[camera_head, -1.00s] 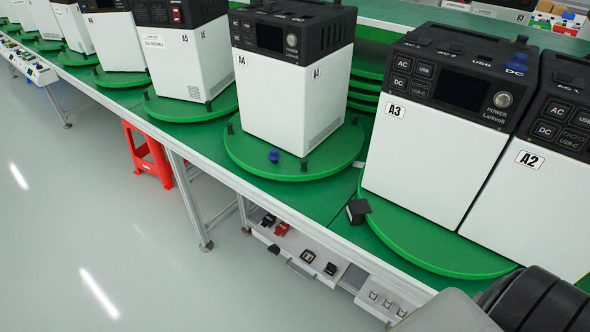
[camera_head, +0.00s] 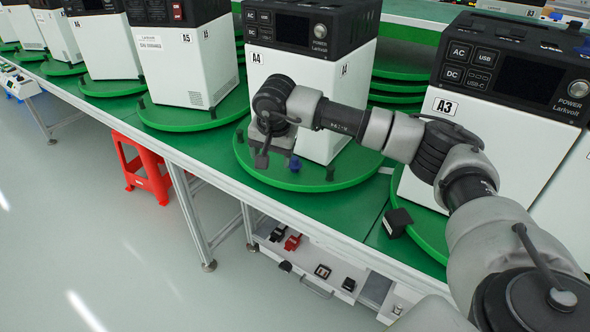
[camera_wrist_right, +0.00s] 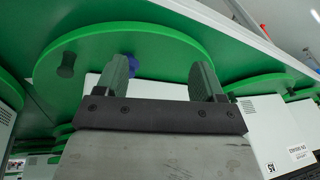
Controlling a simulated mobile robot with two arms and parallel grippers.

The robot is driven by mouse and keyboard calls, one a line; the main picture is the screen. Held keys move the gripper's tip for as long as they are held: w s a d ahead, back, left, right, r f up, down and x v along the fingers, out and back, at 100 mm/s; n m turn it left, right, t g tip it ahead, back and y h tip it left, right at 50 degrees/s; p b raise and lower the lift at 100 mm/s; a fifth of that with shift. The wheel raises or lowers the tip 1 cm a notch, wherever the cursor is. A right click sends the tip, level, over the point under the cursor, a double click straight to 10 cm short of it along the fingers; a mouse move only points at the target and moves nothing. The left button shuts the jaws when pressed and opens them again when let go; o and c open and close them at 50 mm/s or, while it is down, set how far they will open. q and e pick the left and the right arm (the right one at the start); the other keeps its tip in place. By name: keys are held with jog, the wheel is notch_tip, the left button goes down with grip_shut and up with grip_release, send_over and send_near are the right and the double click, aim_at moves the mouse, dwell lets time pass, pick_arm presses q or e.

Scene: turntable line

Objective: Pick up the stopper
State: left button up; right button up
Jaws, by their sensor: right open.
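The blue stopper (camera_head: 294,163) stands on the green turntable (camera_head: 252,172) in front of the white unit marked A4 (camera_head: 272,70). My right gripper (camera_head: 267,150) is just left of it in the head view, above the turntable near its front left edge. In the right wrist view the gripper (camera_wrist_right: 162,68) is open with nothing held between its fingers. There the blue stopper (camera_wrist_right: 133,65) shows beside the left-hand finger, partly hidden by it. I cannot tell whether they touch. My left gripper is not in view.
A dark peg (camera_head: 330,173) stands right of the stopper; another dark peg (camera_wrist_right: 66,65) shows in the wrist view. The A3 unit (camera_head: 455,115) stands to the right, with a small black block (camera_head: 397,222) at its turntable's edge. A red stool (camera_head: 142,165) stands below the line.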

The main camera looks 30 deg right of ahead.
aim_at(295, 158)
jog(key=d+h, duration=0.1)
jog(key=d, duration=0.1)
jog(key=d+f, duration=0.1)
jog(key=d, duration=0.1)
jog(key=w+d+h, duration=0.1)
jog(key=d, duration=0.1)
jog(key=shift+f+n+h, duration=0.2)
jog(key=shift+n+h, duration=0.1)
jog(key=shift+n, duration=0.1)
jog(key=x, duration=0.5)
jog(key=shift+d+f, duration=0.2)
jog(key=shift+f, duration=0.2)
jog(key=c, duration=1)
